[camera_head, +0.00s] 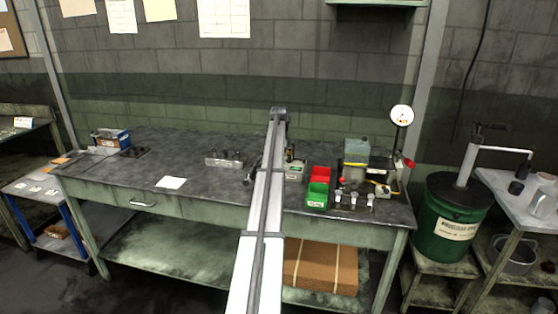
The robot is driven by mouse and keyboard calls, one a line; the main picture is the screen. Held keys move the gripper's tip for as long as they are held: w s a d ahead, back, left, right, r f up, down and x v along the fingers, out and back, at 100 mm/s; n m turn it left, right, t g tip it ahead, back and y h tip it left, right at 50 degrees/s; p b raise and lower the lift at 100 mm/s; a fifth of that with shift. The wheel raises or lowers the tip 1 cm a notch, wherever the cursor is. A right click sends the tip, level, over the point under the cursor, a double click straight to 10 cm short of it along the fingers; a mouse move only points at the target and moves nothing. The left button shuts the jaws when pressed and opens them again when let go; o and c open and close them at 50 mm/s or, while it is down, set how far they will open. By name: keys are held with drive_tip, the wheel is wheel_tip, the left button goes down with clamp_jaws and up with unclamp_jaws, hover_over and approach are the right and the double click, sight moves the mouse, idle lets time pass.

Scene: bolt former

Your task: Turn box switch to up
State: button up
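A small pale box (294,172) with a dark upright part on top stands on the workbench, just right of my arm. It may be the box switch, but it is too small to make out a lever or its position. My white and grey arm reaches from the bottom centre over the bench and covers what lies behind it. Dark parts, perhaps of my gripper (250,178), show at the arm's left edge, left of the pale box and low over the bench. The fingers cannot be made out, nor any contact.
Right of the pale box are a red bin (321,174), a green bin (317,196) and a machine with a tank (356,153) and round gauge (402,115). A metal block (224,160) and white paper (171,183) lie left of the arm. The left bench is mostly clear.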

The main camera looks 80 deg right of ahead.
drive_tip(key=shift+c, duration=0.5)
drive_tip(key=c, duration=1)
drive_tip(key=shift+o, duration=0.2)
